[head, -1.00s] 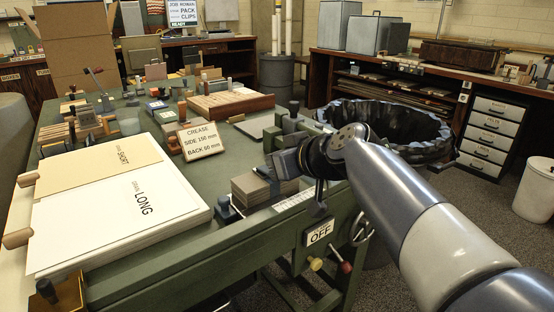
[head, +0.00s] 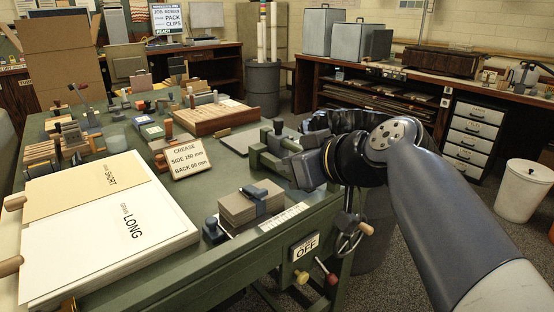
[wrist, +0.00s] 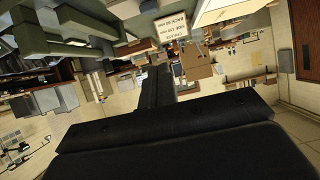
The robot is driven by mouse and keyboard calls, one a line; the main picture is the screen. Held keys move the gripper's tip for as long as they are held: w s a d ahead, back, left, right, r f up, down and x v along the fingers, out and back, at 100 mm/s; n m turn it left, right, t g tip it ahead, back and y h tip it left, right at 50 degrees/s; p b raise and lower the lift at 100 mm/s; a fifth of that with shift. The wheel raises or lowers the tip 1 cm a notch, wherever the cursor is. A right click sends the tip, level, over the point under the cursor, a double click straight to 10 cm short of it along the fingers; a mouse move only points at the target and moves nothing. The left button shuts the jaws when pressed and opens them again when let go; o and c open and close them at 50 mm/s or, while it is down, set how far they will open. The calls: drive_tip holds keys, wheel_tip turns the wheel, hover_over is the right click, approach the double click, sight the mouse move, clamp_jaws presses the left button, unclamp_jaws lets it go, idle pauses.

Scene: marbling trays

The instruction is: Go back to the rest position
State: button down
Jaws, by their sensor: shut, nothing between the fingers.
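My gripper (head: 300,168) is in the head view at the end of my raised arm, over the right edge of the green bench (head: 185,268). It is shut and empty. Its dark fingers (wrist: 155,88) fill the lower middle of the wrist view. A grey-brown stack of boards (head: 248,208) lies on the bench to the left of and below my gripper, apart from it. A dark blue clip-like piece (head: 256,192) sits on that stack.
White and tan board stacks (head: 115,230) lie at the bench's left. A crease sign (head: 188,160) stands mid-bench. A black-lined bin (head: 378,225) is behind and below my arm. A white bucket (head: 525,193) and drawers (head: 475,132) stand at the right.

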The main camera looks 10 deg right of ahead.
idle(0.4)
hover_over(254, 190)
drive_tip(key=s+d, duration=0.2)
wheel_tip(254, 190, down, 3)
drive_tip(key=shift+s+a+f, duration=0.1)
drive_tip(key=shift+a, duration=0.05)
drive_tip(key=w+p, duration=0.1)
drive_tip(key=p, duration=0.2)
drive_tip(key=g+h+p, duration=0.1)
drive_tip(key=p, duration=0.2)
drive_tip(key=shift+w+a+g+p, duration=0.25)
drive_tip(key=shift+w+g+p, duration=0.05)
drive_tip(key=shift+w+p, duration=0.1)
drive_tip(key=shift+w+a+f+p, duration=0.1)
drive_tip(key=shift+w+p, duration=0.05)
drive_tip(key=shift+p, duration=0.65)
drive_tip(key=p, duration=0.2)
drive_tip(key=g+h+p, duration=0.1)
drive_tip(key=p, duration=0.1)
drive_tip(key=shift+w+a, duration=0.1)
drive_tip(key=shift+w, duration=0.15)
drive_tip(key=p, duration=0.3)
drive_tip(key=g+h+p, duration=0.1)
drive_tip(key=p, duration=0.2)
drive_tip(key=shift+w+a+f+g+p, duration=0.1)
drive_tip(key=shift+a+f+g+p, duration=0.1)
drive_tip(key=shift+g+p, duration=0.15)
